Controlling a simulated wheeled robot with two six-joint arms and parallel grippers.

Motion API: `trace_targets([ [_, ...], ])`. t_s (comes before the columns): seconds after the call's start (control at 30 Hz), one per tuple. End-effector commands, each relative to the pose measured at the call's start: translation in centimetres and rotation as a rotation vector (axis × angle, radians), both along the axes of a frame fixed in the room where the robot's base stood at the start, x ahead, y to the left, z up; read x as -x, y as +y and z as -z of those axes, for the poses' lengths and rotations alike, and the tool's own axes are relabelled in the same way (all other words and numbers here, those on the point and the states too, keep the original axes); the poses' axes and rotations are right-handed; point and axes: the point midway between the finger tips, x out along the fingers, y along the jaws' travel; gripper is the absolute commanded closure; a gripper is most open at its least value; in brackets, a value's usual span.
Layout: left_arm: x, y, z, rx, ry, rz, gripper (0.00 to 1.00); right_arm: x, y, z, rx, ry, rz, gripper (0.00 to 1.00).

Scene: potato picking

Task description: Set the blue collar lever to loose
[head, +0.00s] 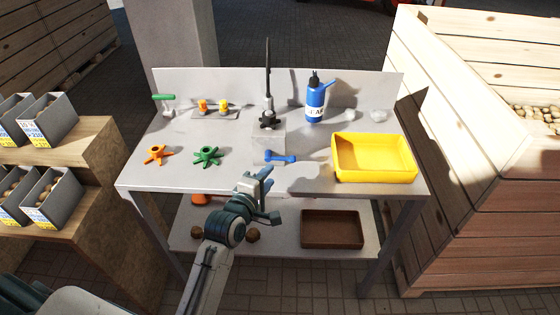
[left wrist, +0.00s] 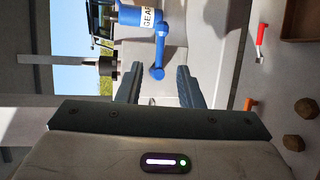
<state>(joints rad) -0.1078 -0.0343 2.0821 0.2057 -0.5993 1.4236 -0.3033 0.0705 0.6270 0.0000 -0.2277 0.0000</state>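The blue collar lever (head: 281,158) sits at the front foot of a grey block on the workbench, its arm pointing right in the head view. In the left wrist view the blue lever (left wrist: 159,52) appears ahead, its round end lined up between the fingertips. My left gripper (head: 267,192) is in front of the bench's front edge, just nearer than the lever and apart from it. Its two fingers (left wrist: 158,85) are spread with nothing between them. The collar's own marks are too small to read. My right gripper is not in view.
On the bench (head: 225,178) are an orange star knob (head: 158,154), a green one (head: 207,155), a blue bottle (head: 315,103) and a yellow tray (head: 337,160). A black rod (head: 268,75) rises behind the lever. A brown tray (head: 332,215) is on the lower shelf.

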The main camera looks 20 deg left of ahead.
Motion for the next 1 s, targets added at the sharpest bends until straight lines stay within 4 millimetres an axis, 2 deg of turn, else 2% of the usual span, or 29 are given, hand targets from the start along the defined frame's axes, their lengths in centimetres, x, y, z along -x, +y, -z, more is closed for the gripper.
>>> trace_targets([
  [0.2,-4.3,-0.5,0.6,-0.001,0.000,0.000,0.67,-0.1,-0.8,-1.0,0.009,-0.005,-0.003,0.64],
  [0.4,-7.1,-0.8,1.2,-0.002,0.000,0.000,0.67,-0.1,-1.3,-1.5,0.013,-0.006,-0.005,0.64],
  [0.6,-8.1,-1.0,1.5,-0.003,0.000,0.001,0.67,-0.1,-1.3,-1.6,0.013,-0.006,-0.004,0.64],
  [0.83,-8.2,-1.0,1.5,-0.004,0.000,0.000,0.67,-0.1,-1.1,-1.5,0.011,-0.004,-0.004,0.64],
  [0.87,-8.2,-1.0,1.5,-0.004,0.000,0.000,0.71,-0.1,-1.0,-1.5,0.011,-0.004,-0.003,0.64],
  [1.0,-8.1,-1.0,1.5,-0.004,0.001,0.000,0.98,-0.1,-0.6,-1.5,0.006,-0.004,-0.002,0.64],
])
